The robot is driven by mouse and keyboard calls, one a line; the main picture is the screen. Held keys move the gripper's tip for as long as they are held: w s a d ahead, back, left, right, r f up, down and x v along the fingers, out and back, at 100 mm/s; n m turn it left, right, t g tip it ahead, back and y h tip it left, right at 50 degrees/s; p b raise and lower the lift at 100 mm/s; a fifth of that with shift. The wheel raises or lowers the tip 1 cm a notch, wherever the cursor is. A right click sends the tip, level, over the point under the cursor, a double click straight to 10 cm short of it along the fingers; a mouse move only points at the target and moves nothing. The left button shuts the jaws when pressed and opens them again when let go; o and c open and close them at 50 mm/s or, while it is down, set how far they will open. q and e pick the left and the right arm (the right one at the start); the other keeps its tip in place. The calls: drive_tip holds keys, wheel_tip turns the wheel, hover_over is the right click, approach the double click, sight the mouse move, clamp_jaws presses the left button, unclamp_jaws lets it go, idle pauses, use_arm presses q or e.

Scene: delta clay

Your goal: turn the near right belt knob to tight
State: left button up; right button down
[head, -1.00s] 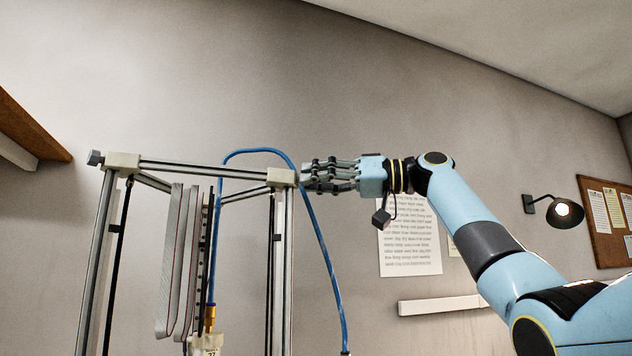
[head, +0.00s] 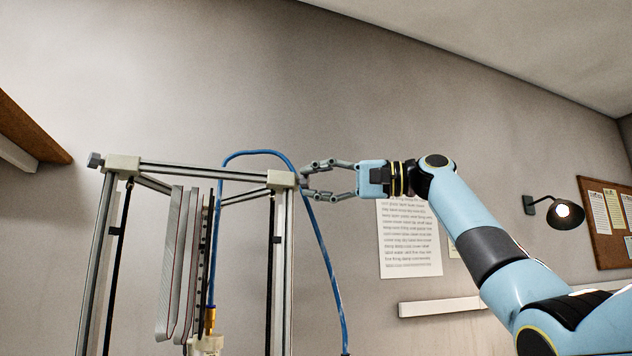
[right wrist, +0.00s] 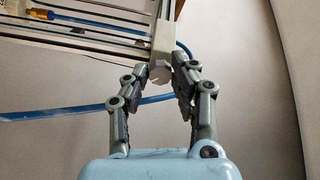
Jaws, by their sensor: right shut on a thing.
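The near right belt knob (right wrist: 160,74) is a small grey faceted knob on the pale corner block (head: 282,179) of the printer-like frame. In the right wrist view it sits between my fingertips; in the head view it is mostly hidden by them. My right gripper (head: 306,182) reaches in from the right and is shut on this knob, one finger above and one below in the head view. It also shows in the right wrist view (right wrist: 166,78). My left gripper is not in view.
Another grey knob (head: 95,160) sticks out from the left corner block (head: 123,164). A blue tube (head: 325,245) arches over the frame and passes down close by my right fingers. A wall lamp (head: 562,214) is at the right. The space above the frame is clear.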

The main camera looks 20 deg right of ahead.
drive_tip(key=shift+r+m, duration=0.1)
drive_tip(key=shift+m, duration=1)
drive_tip(key=c, duration=1.1)
unclamp_jaws()
drive_tip(key=v, duration=1.2)
drive_tip(key=shift+d, duration=0.1)
drive_tip(key=shift+w, duration=0.1)
